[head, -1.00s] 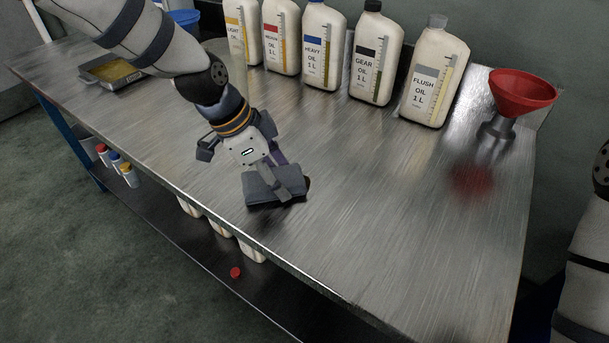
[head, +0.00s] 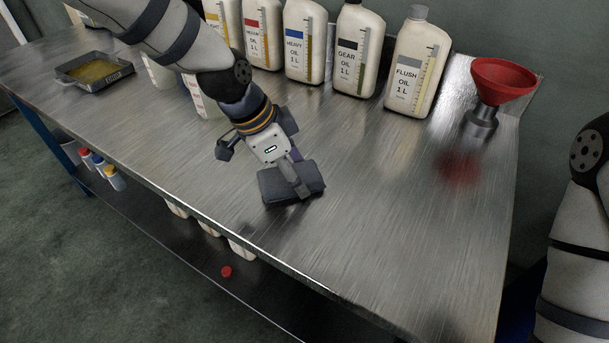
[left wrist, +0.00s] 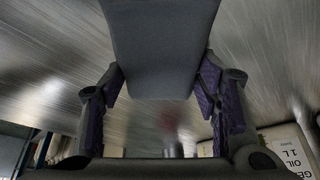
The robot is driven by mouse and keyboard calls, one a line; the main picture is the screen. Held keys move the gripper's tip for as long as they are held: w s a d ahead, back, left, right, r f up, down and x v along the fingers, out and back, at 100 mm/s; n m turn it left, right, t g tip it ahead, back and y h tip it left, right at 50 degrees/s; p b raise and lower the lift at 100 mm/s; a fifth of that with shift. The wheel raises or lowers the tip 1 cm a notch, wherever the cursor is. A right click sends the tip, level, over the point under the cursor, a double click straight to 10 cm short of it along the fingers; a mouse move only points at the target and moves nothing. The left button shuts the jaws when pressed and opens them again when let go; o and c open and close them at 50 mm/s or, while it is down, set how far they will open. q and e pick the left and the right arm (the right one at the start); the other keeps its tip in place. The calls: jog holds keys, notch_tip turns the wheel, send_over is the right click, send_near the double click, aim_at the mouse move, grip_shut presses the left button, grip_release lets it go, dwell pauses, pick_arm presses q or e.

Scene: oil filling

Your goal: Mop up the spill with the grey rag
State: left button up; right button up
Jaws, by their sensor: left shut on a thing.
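The grey rag (head: 278,188) is a dark folded pad on the metal bench top near its front edge. My left gripper (head: 296,181) is shut on it from above, and the rag appears to lie on or just above the metal. In the left wrist view the rag (left wrist: 165,45) fills the upper middle between the fingers (left wrist: 165,100). I cannot make out any spill on the bench now; the metal beneath the rag is hidden. My right arm shows at the right edge, but its gripper is out of view.
A row of oil bottles, with the flush oil bottle (head: 417,65) at its right end, stands along the back. A red funnel (head: 503,78) stands at the back right. A shallow tray (head: 95,73) sits at the far left. The bench's front right is clear.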

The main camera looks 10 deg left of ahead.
aim_at(317, 168)
pick_arm(q)
jog(key=w+a, duration=0.1)
jog(key=a, duration=0.3)
jog(key=w+a, duration=0.1)
jog(key=a, duration=0.1)
jog(key=shift+w+a+f+b, duration=0.1)
jog(key=shift+w+a+b, duration=0.15)
jog(key=shift+w+b, duration=0.05)
jog(key=d, duration=1)
jog(key=a, duration=0.1)
jog(key=s+a, duration=0.1)
jog(key=a, duration=0.1)
jog(key=s+a+p, duration=0.1)
jog(key=a, duration=0.1)
jog(key=shift+a, duration=0.1)
pick_arm(e)
jog(key=shift+w+r, duration=0.1)
jog(key=shift+w, duration=0.05)
